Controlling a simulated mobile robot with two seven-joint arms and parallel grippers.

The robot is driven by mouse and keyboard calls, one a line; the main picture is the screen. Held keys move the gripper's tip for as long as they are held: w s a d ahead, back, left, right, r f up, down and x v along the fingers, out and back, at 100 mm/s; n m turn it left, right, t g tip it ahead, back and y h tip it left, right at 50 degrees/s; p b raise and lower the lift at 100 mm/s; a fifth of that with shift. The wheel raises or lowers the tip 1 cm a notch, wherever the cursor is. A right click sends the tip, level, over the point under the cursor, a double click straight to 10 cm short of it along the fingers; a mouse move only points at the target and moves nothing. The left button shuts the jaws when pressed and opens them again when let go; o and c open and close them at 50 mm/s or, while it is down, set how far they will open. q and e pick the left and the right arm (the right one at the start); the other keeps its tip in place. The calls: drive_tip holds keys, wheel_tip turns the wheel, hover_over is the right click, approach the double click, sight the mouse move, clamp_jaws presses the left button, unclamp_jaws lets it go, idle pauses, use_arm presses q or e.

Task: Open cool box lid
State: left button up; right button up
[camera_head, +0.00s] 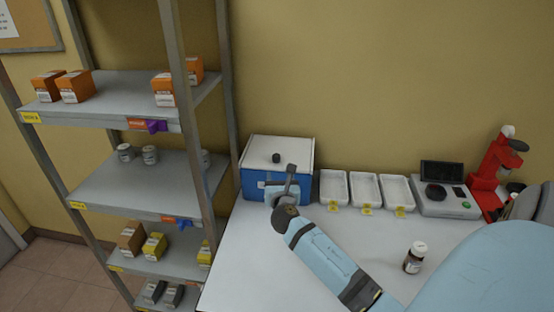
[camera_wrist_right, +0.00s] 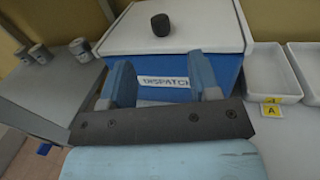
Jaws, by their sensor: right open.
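The cool box is a blue box (camera_head: 302,187) with a white lid (camera_head: 265,150) and a dark round knob (camera_head: 276,158) on top. It stands at the back left of the white table, and the lid lies shut on it. In the right wrist view the blue box (camera_wrist_right: 222,66) carries a "DISPATCH" label (camera_wrist_right: 164,82), with the lid (camera_wrist_right: 205,30) and knob (camera_wrist_right: 160,25) above. My right gripper (camera_head: 280,190) is in front of the box. In the wrist view its two fingers (camera_wrist_right: 165,84) are apart, with nothing between them, below the lid's front edge. My left gripper is not in view.
Several white trays (camera_head: 333,186) with yellow tags stand right of the box. A grey device (camera_head: 445,204) and a red machine (camera_head: 492,170) are farther right. A brown bottle (camera_head: 414,260) stands at the front. A metal shelf (camera_head: 130,185) with boxes and jars is close on the left.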

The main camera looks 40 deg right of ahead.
sight(276, 158)
drive_tip(key=x, duration=1)
drive_tip(key=shift+d, duration=0.15)
clamp_jaws()
drive_tip(key=shift+f, duration=0.1)
